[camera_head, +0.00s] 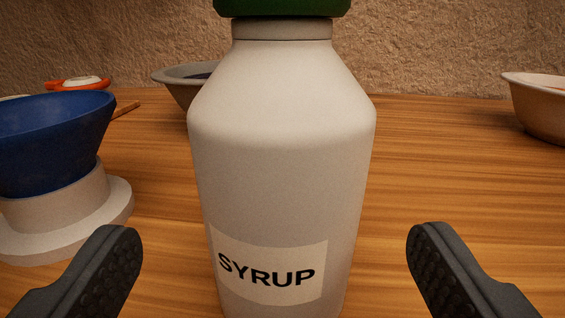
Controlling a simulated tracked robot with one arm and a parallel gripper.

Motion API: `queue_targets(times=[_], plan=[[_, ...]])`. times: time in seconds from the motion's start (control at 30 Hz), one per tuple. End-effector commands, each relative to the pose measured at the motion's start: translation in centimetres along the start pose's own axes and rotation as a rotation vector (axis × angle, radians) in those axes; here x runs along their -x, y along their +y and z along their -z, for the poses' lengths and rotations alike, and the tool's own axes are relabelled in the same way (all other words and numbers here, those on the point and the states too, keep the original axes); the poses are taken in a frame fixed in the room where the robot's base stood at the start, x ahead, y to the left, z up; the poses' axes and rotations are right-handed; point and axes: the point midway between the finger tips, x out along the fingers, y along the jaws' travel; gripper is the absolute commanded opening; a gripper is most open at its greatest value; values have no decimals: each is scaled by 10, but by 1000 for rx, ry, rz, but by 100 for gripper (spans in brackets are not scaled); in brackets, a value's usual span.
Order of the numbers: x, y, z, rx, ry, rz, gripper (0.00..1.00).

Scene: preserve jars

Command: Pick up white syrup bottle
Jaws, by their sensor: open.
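The white syrup bottle (282,165) stands upright on the wooden table, close and in the middle of the view. It has a green cap (282,6), cut off by the top edge, and a pale label reading SYRUP near its lower part. The bottle's base is cut off by the bottom edge. My gripper (275,262) is open, with one dark finger to the left of the bottle and one to the right. A gap shows between each finger and the bottle, and nothing is held.
A blue bowl-shaped top on a white round base (70,215) stands at left, near the left finger. Behind are a grey bowl (180,88), an orange item (75,84) and, at far right, a pale bowl (540,105). The table right of the bottle is clear (440,170).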

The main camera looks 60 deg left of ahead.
Motion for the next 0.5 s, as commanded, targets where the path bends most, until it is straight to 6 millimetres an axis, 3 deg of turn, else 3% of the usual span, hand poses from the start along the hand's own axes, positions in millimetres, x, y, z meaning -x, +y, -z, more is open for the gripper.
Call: queue_targets(times=[0.17,0.5], plan=[[-7,0,0,0,-1,1,84],[-43,2,5,-1,0,3,84]])
